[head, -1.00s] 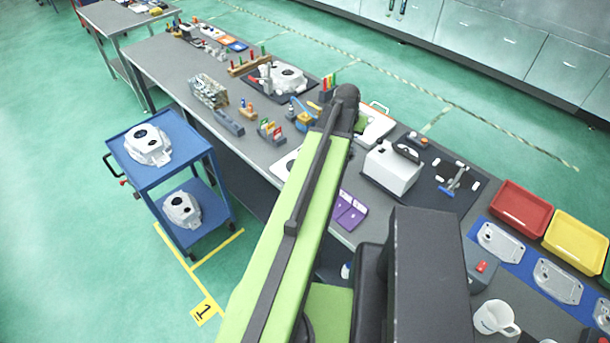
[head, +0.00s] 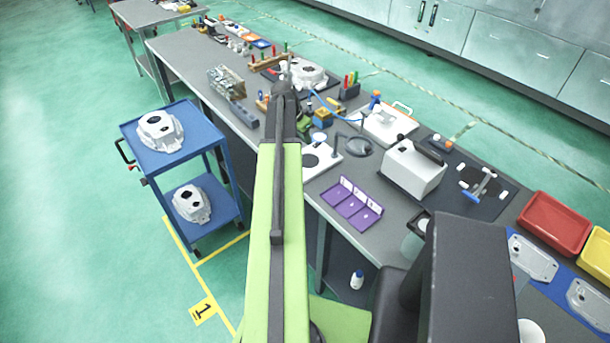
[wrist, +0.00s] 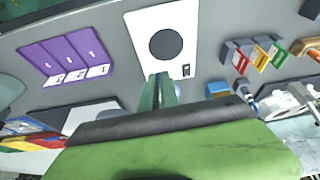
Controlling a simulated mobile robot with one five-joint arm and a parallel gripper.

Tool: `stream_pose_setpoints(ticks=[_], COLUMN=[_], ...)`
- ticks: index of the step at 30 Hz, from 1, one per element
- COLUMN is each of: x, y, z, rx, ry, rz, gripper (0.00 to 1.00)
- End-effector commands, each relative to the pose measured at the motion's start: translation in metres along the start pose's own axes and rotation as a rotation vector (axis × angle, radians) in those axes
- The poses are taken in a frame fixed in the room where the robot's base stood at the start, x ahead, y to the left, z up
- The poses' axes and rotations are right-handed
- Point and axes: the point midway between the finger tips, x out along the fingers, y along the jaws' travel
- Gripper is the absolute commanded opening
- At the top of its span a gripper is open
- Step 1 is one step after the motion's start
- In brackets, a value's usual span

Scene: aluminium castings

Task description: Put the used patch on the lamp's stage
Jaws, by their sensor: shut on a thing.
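The lamp's stage is a white plate with a dark round disc; it lies on the bench just right of my arm in the head view (head: 309,173). It also shows at the top middle of the wrist view (wrist: 139,38). A dark lamp head (head: 359,146) on a thin curved neck stands beside it. My gripper (wrist: 159,84) is shut, its narrow greenish fingers pointing at the plate's near edge in the wrist view. The used patch is too small or hidden to make out at the fingertips. In the head view my arm hides the fingers.
A purple three-part tray (head: 342,206) lies near the bench edge, right of the stage. A white box with a dark handle (head: 410,172) stands behind it. Cards in coloured holders (wrist: 258,55) stand right of the plate in the wrist view. A blue trolley (head: 215,150) stands left.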

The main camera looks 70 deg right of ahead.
Motion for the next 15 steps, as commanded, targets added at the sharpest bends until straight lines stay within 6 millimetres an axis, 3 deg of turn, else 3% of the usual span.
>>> stream_pose_setpoints(ticks=[3,9,15], x=[0.006,0.006,0.04], y=[-0.021,-0.024,-0.024], z=[0.017,0.021,0.035], rx=[0.029,0.042,0.04], ry=[0.007,0.008,0.008], rz=[0.011,0.015,0.014], gripper=[0.0,0.0,0.0])
